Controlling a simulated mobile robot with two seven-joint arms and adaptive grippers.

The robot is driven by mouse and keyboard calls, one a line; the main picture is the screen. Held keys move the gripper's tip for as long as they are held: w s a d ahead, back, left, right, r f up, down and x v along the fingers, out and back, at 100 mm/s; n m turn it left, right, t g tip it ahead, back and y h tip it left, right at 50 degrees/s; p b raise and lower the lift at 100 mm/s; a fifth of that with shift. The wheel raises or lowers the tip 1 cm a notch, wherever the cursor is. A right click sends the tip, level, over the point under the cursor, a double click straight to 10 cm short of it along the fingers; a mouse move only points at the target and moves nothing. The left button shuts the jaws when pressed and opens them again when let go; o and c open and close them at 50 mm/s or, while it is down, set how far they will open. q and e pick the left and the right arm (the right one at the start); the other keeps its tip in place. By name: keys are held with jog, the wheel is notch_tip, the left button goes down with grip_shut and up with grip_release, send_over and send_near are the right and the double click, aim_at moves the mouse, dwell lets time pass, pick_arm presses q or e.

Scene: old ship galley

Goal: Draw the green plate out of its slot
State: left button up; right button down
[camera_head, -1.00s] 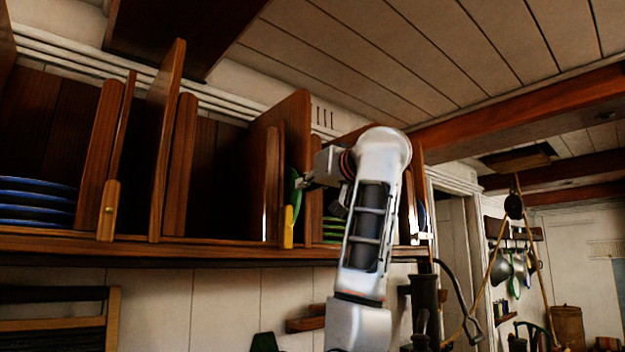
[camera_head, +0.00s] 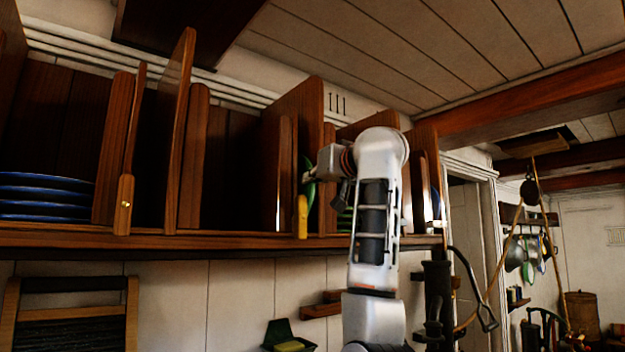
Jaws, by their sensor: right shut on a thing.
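The green plate (camera_head: 309,189) stands on edge in a slot of the wooden wall rack (camera_head: 150,241), in the camera_head view. Only a narrow green strip of it shows, between a wooden divider and my gripper. My right gripper (camera_head: 311,177) is at the plate's front edge, shut on it, with the fingertips partly hidden by the gripper body. A yellow upright piece (camera_head: 302,217) stands at the front of the slot, just below the gripper. My left gripper is not in view.
Wooden dividers (camera_head: 177,130) flank the slot. Blue plates (camera_head: 45,196) lie stacked at left, and green plates (camera_head: 345,218) lie stacked behind my right arm. A green tray (camera_head: 289,338) is below the rack. A dark upright fitting (camera_head: 437,290) stands right of my arm.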

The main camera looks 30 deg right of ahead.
jog(key=shift+s, duration=0.25)
jog(key=shift+s+b, duration=0.35)
jog(key=shift+b, duration=0.1)
jog(key=shift+s+d+b, duration=0.1)
jog(key=shift+s+b, duration=0.65)
jog(key=shift+s, duration=0.2)
jog(key=shift+s+r, duration=0.1)
jog(key=shift+s, duration=0.25)
jog(key=shift+s+b, duration=0.1)
jog(key=shift+b, duration=0.2)
jog(key=c, duration=2.1)
grip_release()
jog(key=shift+c, duration=0.2)
